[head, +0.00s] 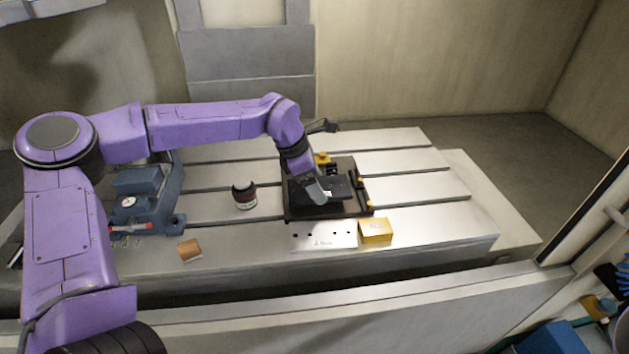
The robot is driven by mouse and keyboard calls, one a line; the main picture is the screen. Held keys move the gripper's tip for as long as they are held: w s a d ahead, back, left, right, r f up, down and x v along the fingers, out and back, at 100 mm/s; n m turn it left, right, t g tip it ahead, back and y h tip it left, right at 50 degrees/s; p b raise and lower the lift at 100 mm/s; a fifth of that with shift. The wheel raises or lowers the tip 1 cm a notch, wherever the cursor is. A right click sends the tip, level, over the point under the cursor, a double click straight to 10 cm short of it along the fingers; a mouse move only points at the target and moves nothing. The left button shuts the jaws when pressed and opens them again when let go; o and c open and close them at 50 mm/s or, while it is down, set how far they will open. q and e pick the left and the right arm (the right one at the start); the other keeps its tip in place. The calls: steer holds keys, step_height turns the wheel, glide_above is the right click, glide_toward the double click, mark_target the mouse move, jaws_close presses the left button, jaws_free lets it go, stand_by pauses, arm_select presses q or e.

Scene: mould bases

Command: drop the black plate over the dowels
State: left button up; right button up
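A black plate (336,187) is over a dark base (298,214) on the slotted metal table, in the middle of the head view. I cannot tell whether the plate rests flat on the base or is held just above it. My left gripper (318,194) points down at the plate from above. Its fingers are too small and partly hidden to show whether they are apart or shut on the plate. No dowels can be clearly made out; the plate and gripper hide much of the base. My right gripper is out of view.
A pale plate with holes (322,236) and a yellow block (377,230) lie in front of the base. A dark round container (244,196), a small brown block (189,250) and a blue-grey vise-like fixture (140,200) stand to the left. The table's right side (430,185) is clear.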

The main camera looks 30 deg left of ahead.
arm_select(q)
steer(key=shift+w+d+f, duration=0.1)
steer(key=shift+w+f, duration=0.15)
steer(key=shift+w, duration=0.25)
steer(key=shift+s, duration=0.1)
steer(key=shift+f, duration=0.1)
steer(key=shift+f+b, duration=0.3)
steer(key=shift+f, duration=0.25)
steer(key=shift+f, duration=0.1)
steer(key=shift+f, duration=0.4)
steer(key=shift+f, duration=0.1)
